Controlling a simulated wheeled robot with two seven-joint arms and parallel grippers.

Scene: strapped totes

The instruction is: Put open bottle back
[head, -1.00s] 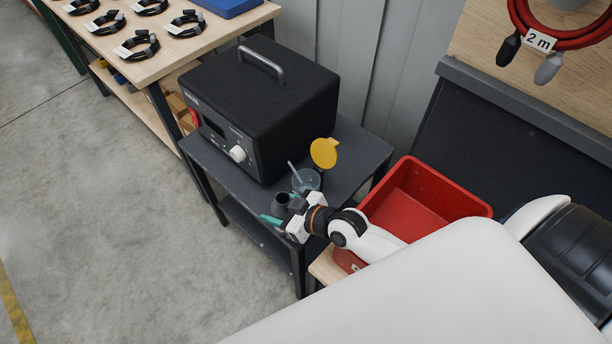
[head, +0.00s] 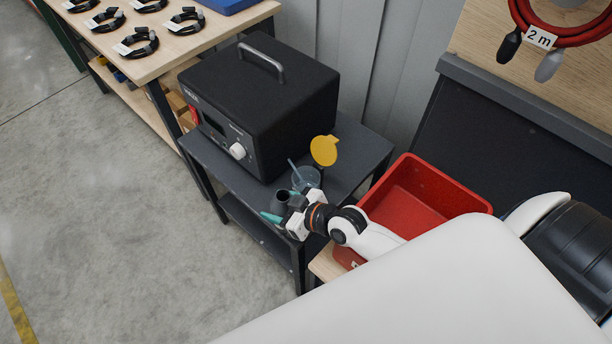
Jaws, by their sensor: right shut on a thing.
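A dark grey bottle (head: 282,197) with an open mouth stands about upright at the front edge of the black cart. My right gripper (head: 284,209) is shut on it, with a teal fingertip showing on its left side. The gripper and the white arm hide the bottle's lower part, so I cannot tell whether it touches the cart top. My left gripper is not in view.
A clear cup (head: 308,179) with a stick in it stands close behind the bottle. A yellow disc (head: 324,150) rises behind the cup. A black instrument box (head: 262,105) fills the left of the cart (head: 353,150).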

